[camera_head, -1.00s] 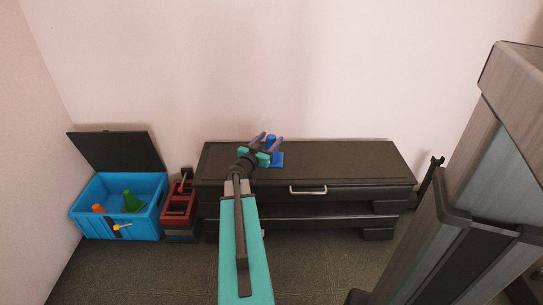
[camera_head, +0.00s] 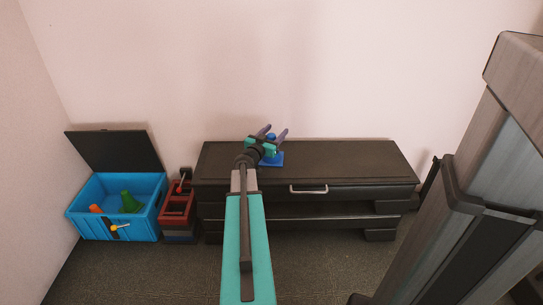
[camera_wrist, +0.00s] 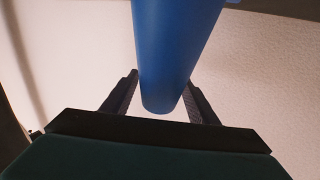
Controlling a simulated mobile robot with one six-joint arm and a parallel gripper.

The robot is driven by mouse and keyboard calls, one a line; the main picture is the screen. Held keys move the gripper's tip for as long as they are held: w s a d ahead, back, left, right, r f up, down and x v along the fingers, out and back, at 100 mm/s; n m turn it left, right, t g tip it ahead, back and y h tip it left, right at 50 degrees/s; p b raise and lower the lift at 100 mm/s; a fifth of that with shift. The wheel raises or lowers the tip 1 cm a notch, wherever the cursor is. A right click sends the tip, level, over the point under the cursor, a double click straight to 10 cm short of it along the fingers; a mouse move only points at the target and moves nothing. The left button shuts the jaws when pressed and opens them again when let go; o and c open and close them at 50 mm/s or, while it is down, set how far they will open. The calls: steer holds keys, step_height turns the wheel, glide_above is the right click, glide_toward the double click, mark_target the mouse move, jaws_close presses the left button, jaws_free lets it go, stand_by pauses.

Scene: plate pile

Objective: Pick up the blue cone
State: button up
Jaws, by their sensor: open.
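The blue cone (camera_head: 277,160) stands on the top of the dark low cabinet (camera_head: 340,160), its square base flat on the surface. My gripper (camera_head: 272,133) partly hides its upper part in the head view. In the wrist view, the blue cone (camera_wrist: 178,45) reaches down between the two fingers of my gripper (camera_wrist: 160,100), its rounded tip near the palm.
A blue open bin (camera_head: 140,225) with a black lid stands on the floor at left, holding a green cone (camera_head: 130,203) and an orange thing (camera_head: 95,208). A red crate (camera_head: 177,208) stands between bin and cabinet. The cabinet top to the right is clear.

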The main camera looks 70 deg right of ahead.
stand_by(0.5)
jaws_close()
steer(key=shift+r, duration=0.1)
step_height(320, 180, up, 28)
steer(key=p, duration=1.3)
steer(key=shift+p, duration=0.35)
